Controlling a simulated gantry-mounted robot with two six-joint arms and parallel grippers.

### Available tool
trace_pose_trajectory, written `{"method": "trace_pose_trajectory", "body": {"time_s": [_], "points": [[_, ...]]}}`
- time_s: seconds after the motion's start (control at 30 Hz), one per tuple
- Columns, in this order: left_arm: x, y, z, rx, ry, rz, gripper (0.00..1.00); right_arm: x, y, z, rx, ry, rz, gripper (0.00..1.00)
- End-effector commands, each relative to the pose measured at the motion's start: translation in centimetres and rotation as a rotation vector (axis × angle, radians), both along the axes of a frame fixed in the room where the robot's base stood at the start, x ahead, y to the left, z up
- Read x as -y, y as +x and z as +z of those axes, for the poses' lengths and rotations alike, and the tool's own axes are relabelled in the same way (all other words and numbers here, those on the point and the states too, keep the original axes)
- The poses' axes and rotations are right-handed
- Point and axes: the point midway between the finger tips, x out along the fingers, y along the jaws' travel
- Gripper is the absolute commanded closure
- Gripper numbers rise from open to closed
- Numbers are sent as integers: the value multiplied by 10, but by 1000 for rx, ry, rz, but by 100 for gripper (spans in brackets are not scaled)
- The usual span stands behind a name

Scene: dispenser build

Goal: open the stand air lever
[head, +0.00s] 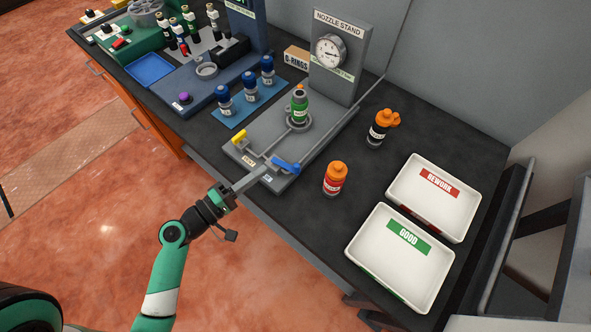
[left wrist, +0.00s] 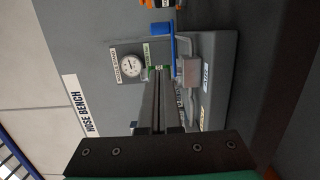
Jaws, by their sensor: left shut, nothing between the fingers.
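The nozzle stand (head: 340,50) rises from a grey base plate with two levers at its front edge. One lever is yellow (head: 239,137); the other is blue (head: 285,166), at the front right. In the left wrist view the shut fingers (left wrist: 158,82) point toward the blue lever (left wrist: 174,47). My right gripper is not in view.
A green bottle (head: 299,108) stands on the base plate. A red bottle (head: 334,180) and a black bottle (head: 379,128) with orange caps stand to the right. GOOD (head: 358,262) and REWORK (head: 473,222) trays lie further right. Blue-capped bottles (head: 251,88) stand left.

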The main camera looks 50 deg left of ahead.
Motion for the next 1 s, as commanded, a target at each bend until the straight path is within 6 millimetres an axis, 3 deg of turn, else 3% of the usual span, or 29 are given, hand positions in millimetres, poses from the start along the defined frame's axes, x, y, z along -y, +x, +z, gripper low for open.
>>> {"method": "trace_pose_trajectory", "body": {"time_s": [0.1, 0.37, 0.77, 1.0], "points": [[7, 2, -1, -4, -2, 9, 100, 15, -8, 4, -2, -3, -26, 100], [-1, 23, 0, -1, 3, 10, 100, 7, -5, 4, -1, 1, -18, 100], [0, 106, 1, 0, 3, 11, 100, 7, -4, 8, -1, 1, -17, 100], [28, 78, -1, -4, 1, 13, 100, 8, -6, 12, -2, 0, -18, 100]]}}
